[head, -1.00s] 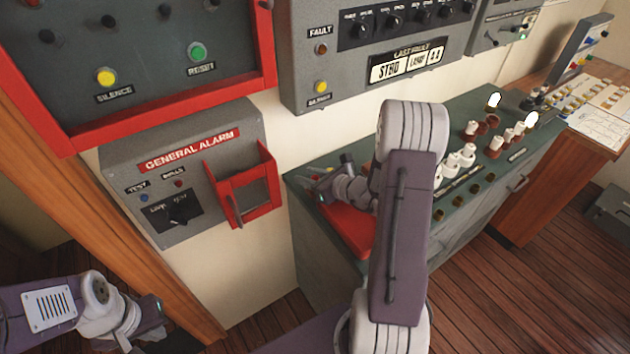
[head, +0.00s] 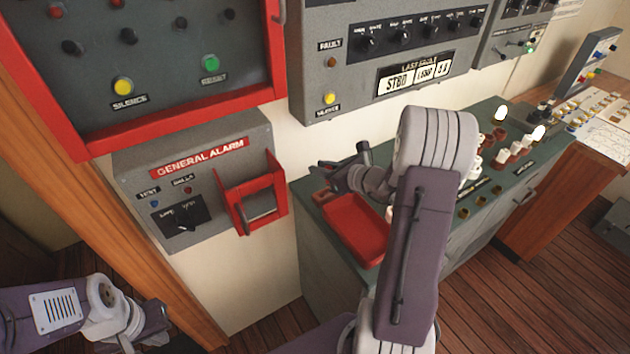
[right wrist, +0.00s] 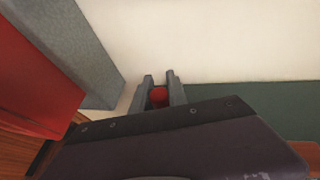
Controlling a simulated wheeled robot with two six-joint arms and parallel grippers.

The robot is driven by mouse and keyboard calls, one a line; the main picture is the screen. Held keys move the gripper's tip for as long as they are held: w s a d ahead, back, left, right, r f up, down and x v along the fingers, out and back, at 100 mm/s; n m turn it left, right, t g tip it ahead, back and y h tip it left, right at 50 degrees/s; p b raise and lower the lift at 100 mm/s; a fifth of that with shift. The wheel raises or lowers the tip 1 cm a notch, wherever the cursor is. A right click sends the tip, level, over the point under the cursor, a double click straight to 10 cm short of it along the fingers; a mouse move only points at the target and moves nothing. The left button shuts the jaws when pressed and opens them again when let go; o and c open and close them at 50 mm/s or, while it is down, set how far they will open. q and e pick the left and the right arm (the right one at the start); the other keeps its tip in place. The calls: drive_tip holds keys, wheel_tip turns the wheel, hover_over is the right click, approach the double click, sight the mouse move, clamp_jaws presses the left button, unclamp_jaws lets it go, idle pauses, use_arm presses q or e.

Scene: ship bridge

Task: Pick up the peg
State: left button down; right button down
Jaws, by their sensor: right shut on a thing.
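My right gripper (head: 332,176) is over the left end of the green console, above the far end of a red tray (head: 365,252). In the right wrist view its two fingers (right wrist: 159,92) are shut on a red peg (right wrist: 158,97), and only the peg's top shows between them. In the head view the fingers and wrist largely hide the held peg. My left gripper (head: 145,335) is low at the left, away from the console, and its fingers are too unclear to tell open from shut.
White and red pegs (head: 502,156) stand on the console (head: 480,207) to the right, behind my right arm. The general alarm box (head: 190,160) with its red holder (head: 258,205) juts from the wall to the left. Wall panels (head: 385,60) stand above.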

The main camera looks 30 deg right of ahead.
drive_tip(key=w+d+r, duration=0.2)
drive_tip(key=d+r, duration=0.3)
drive_tip(key=d, duration=0.4)
drive_tip(key=shift+d+r+p, duration=0.15)
drive_tip(key=shift+r+p, duration=0.05)
drive_tip(key=shift+p, duration=0.25)
drive_tip(key=shift+w, duration=0.1)
